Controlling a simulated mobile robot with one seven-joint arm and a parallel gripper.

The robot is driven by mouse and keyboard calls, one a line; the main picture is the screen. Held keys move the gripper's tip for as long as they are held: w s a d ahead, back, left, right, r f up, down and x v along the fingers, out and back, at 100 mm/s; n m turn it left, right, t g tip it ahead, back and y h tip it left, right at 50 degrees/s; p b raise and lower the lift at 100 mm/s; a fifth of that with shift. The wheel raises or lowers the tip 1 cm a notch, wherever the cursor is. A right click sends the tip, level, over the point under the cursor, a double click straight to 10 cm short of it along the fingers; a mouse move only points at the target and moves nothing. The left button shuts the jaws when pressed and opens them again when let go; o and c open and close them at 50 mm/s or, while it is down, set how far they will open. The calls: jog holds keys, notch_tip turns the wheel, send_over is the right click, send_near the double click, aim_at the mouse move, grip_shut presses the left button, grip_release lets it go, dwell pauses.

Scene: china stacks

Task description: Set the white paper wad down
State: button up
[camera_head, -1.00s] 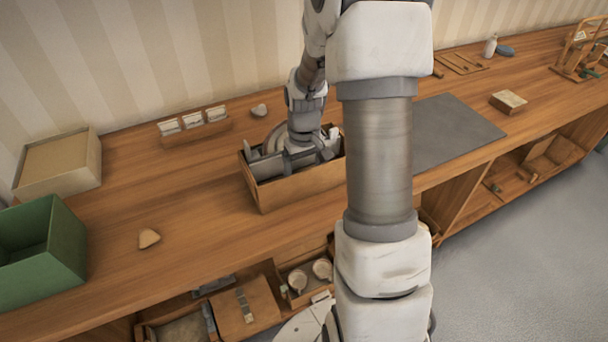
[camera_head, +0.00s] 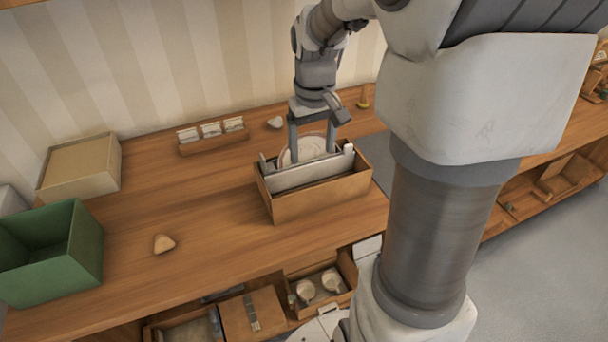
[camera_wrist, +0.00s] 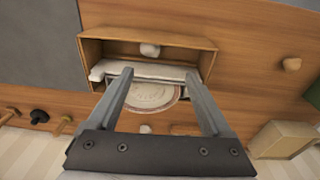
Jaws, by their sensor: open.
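In the wrist view a white wad (camera_wrist: 149,50) lies in the front compartment of the wooden box (camera_wrist: 206,62). In the head view the box (camera_head: 322,199) stands on the bench, and its front wall hides the wad. A pale divider (camera_head: 305,174) crosses the box; it also shows in the wrist view (camera_wrist: 146,71). A round plate (camera_head: 308,146) is behind the divider. My gripper (camera_head: 312,149) is open and empty above the rear of the box. Its fingers (camera_wrist: 157,78) are apart, with the plate showing between them and the wad beyond their tips.
A tan lump (camera_head: 163,243) lies left of the box, and a pale lump (camera_head: 275,122) lies behind it. A green bin (camera_head: 77,254), a cardboard box (camera_head: 80,168) and a rack of packets (camera_head: 213,141) stand at left. Bench between the tan lump and the box is clear.

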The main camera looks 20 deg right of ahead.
jog(key=s+a+r+t+p, duration=0.1)
jog(key=s+a+r+t, duration=0.1)
jog(key=s+a+r, duration=0.3)
jog(key=s+a+r+t+p, duration=0.2)
jog(key=s+a+r, duration=0.2)
jog(key=s, duration=0.6)
jog(key=shift+s+a+r+t, duration=0.3)
jog(key=shift+s+a+r, duration=0.1)
jog(key=shift+r, duration=0.95)
